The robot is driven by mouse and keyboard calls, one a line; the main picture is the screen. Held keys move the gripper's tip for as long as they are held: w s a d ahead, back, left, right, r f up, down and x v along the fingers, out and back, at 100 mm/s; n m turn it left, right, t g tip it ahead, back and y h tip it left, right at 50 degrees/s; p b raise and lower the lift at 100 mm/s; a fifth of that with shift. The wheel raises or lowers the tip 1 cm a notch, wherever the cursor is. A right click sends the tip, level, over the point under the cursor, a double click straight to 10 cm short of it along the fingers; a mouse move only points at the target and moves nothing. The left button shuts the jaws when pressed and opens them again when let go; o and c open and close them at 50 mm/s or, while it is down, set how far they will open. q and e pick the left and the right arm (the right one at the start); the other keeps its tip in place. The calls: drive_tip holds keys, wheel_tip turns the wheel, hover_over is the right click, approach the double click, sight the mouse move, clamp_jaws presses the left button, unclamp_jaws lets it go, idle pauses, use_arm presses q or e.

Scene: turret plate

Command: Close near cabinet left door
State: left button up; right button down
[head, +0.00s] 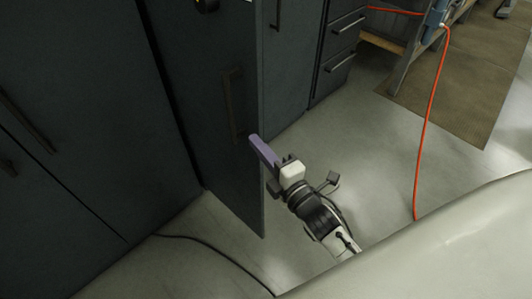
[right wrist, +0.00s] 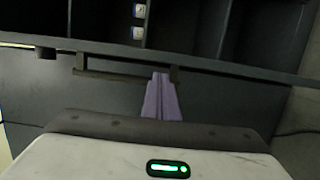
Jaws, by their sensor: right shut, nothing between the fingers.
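The dark cabinet door (head: 225,150) stands open in the head view, with its free edge toward the right and a bar handle (head: 234,105) near that edge. My right gripper (head: 252,139) is shut and empty, its purple fingers overlapping the door's free edge in the picture. In the right wrist view the shut fingers (right wrist: 160,78) lie over the door panel (right wrist: 110,98), close to the bar handle (right wrist: 105,74). I cannot tell whether they touch. Open cabinet compartments (right wrist: 185,25) show beyond the door edge. My left gripper is not in view.
Closed dark cabinet doors (head: 75,90) stand at the left. A drawer unit (head: 338,45) stands behind. A black cable (head: 215,250) lies on the floor, and an orange cable (head: 428,125) hangs at the right beside a brown mat (head: 450,95). Floor between is clear.

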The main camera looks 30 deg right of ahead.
drive_tip(key=shift+w+a, duration=0.15)
drive_tip(key=shift+w, duration=1)
drive_tip(key=shift+w+a, duration=0.15)
drive_tip(key=shift+w, duration=0.95)
